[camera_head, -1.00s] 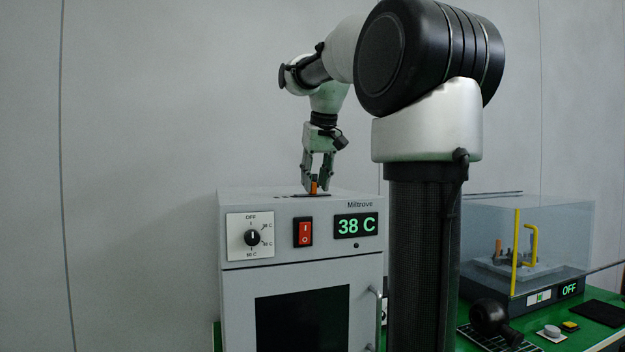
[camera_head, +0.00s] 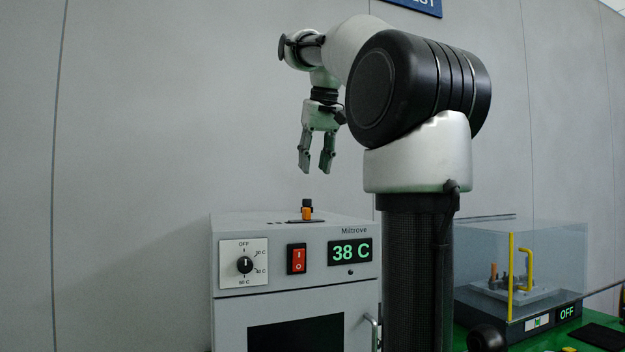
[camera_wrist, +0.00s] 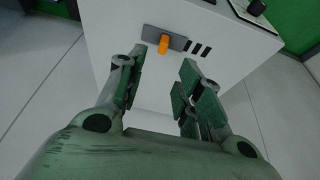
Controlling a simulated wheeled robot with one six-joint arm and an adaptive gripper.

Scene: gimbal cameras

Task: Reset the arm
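My gripper (camera_head: 316,168) is open and empty. It hangs pointing down above the top of the grey oven-like cabinet (camera_head: 226,309), clear of it. Directly below stands a small orange piece with a dark top (camera_head: 307,211), upright on a dark plate on the cabinet top. In the wrist view the orange piece (camera_wrist: 163,46) shows beyond and between my open fingers (camera_wrist: 150,88), not touching them.
The cabinet front has a dial (camera_head: 245,265), a red switch (camera_head: 297,259) and a display (camera_head: 350,252) reading 38 C. At the right, a clear-covered machine (camera_head: 570,265) with a yellow handle shows OFF.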

